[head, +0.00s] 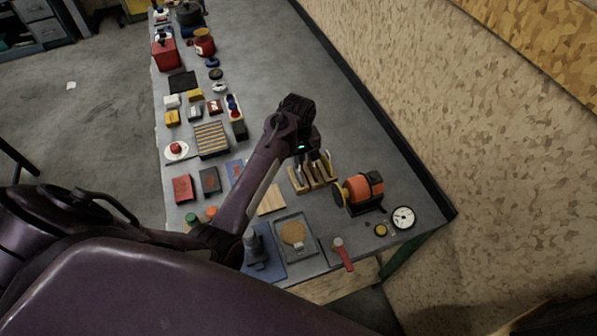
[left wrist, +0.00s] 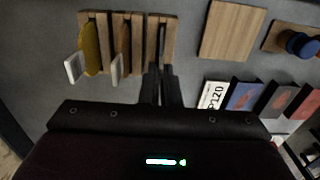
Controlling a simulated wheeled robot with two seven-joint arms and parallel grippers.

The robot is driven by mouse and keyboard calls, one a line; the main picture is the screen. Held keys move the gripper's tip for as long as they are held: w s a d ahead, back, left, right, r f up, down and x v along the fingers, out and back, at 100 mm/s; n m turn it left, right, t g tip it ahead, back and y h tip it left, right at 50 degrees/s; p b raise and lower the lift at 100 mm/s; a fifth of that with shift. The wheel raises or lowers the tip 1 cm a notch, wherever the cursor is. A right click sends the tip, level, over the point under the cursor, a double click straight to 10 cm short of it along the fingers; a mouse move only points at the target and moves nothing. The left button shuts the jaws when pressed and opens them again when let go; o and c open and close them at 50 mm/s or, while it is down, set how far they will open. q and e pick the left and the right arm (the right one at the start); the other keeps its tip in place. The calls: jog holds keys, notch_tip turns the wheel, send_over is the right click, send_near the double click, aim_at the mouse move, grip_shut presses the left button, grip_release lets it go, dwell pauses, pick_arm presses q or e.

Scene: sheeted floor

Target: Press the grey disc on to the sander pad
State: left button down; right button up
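The wooden rack (head: 325,185) stands on the bench and also shows in the left wrist view (left wrist: 138,20). In its slots stand a yellow disc (left wrist: 91,45) and a brown disc (left wrist: 124,45), each with a pale tab. A dark grey disc (left wrist: 161,42) shows almost edge-on in the right-hand slot. My left gripper (left wrist: 161,72) is over the rack, its two fingers close together at that disc's near edge. Whether they grip its tab is hidden. The orange sander (head: 363,187) stands right of the rack; its round pad (head: 338,195) faces left. My right gripper is out of view.
A tray (head: 311,245) holding a tan disc (head: 293,233) lies in front of the rack. A red-handled tool (head: 343,254) and a round gauge (head: 403,217) are near the bench end. A wooden board (left wrist: 232,32) lies beside the rack. A wall borders the bench on the right.

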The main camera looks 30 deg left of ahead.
pick_arm(q)
jog(key=shift+r, duration=0.4)
jog(key=shift+r+p, duration=0.6)
jog(key=shift+r, duration=3.25)
